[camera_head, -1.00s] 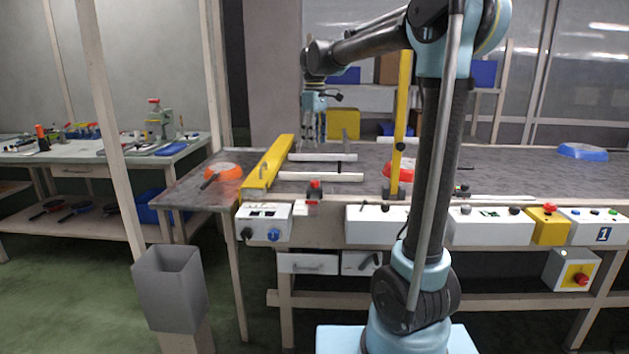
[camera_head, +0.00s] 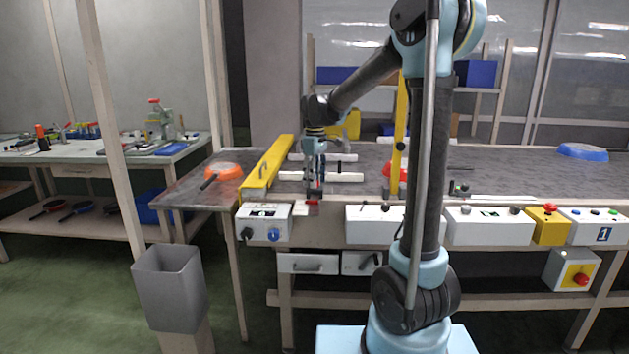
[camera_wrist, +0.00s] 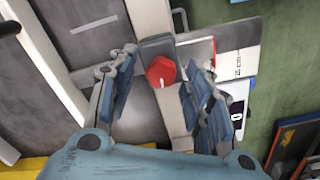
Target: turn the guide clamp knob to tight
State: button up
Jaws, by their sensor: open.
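The guide clamp knob (camera_wrist: 161,71) is red and round with a pale mark on its face, seen in the wrist view on a grey block. My gripper (camera_wrist: 163,88) is open, with one blue-padded finger on each side of the knob in that view. I see no clear contact between fingers and knob. In the head view my gripper (camera_head: 315,188) points down at the near edge of the conveyor and hides most of the knob. A scale plate (camera_wrist: 232,45) with printed marks lies beside the knob in the wrist view.
A yellow guide bar (camera_head: 268,165) and white rails (camera_head: 335,177) lie by my gripper. A white control box (camera_head: 264,222) with a blue knob sits just below left. An orange pan (camera_head: 224,171) is on the left end. A yellow post (camera_head: 399,130) stands to the right.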

jog(key=shift+f, duration=0.15)
jog(key=shift+c, duration=0.2)
jog(key=c, duration=1)
jog(key=shift+c, duration=0.2)
jog(key=m, duration=0.3)
jog(key=shift+m, duration=0.4)
jog(key=m, duration=0.3)
jog(key=shift+m, duration=0.3)
jog(key=m, duration=0.4)
jog(key=shift+w, duration=0.1)
jog(key=shift+m, duration=2)
